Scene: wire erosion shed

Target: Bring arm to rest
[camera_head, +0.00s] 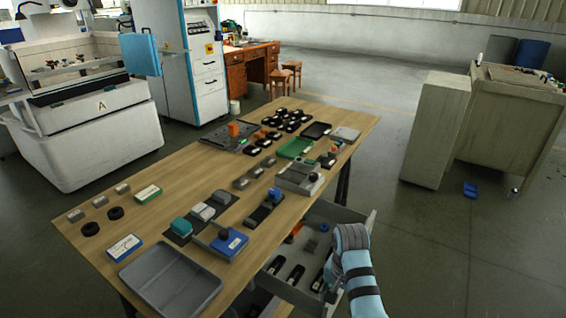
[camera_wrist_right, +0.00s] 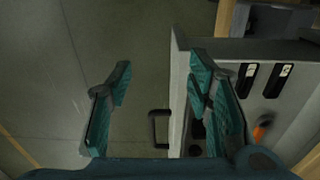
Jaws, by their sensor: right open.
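My right arm (camera_head: 352,258), light blue with a grey wrist joint, comes in from the bottom right in the head view, beside the open drawer. Its fingers are hard to make out there. In the right wrist view my right gripper (camera_wrist_right: 160,72) is open, with its two teal fingers apart and nothing held. The grey drawer (camera_head: 346,212) is pulled out from under the workbench. Its front edge shows close to the right finger in the wrist view, and its dark handle (camera_wrist_right: 158,130) shows between the fingers, apart from both. My left gripper is not in view.
The wooden workbench (camera_head: 150,215) carries a grey tray (camera_head: 170,280), a green tray (camera_head: 296,147) and many small parts. Dark items lie in the drawer. A beige cabinet (camera_head: 436,130) stands at right. The floor (camera_head: 440,250) right of the drawer is clear.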

